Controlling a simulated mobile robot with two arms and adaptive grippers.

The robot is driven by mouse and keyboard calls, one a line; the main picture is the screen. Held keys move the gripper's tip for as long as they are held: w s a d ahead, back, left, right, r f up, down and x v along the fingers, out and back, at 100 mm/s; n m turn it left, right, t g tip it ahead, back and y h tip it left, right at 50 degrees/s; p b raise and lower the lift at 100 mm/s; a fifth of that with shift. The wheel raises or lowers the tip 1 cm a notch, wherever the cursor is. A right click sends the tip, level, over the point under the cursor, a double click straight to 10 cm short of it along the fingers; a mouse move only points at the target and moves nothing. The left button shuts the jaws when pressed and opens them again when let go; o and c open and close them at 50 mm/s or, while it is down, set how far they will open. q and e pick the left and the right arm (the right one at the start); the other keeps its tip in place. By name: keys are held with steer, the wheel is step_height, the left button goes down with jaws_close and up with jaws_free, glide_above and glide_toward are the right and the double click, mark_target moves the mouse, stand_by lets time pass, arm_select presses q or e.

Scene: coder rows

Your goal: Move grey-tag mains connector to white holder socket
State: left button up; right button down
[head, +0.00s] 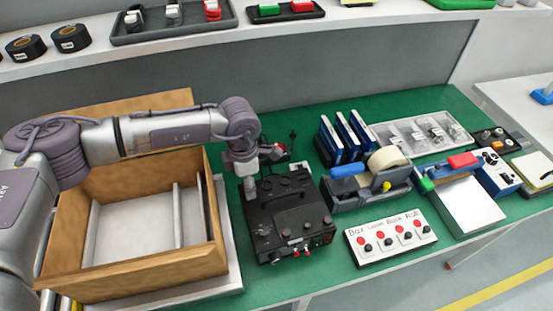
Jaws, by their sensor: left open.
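My left gripper (249,186) points down at the back left corner of a black box-shaped device (288,217). It is open, and nothing shows between its fingers. I cannot tell whether it touches the device. A small dark and red piece (279,152) shows just right of my wrist, partly hidden. A small white piece (300,168) stands behind the device and may be the white holder. Red and black connectors show on the device's front. A white labelled panel (391,238) carries several red and black parts. No grey tag can be made out. My right gripper is out of view.
A large wooden box (135,272) stands at the left, under my arm. Right of the device are a tape dispenser (371,186), blue upright folders (345,140), a clear tray (420,133) and a blue-white meter (496,172). Some green mat (330,277) is clear at the front.

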arm_select(q)
jaws_close()
steer(key=shift+r, duration=0.3)
stand_by(0.3)
steer(key=shift+r+p, duration=0.55)
steer(key=shift+r, duration=0.9)
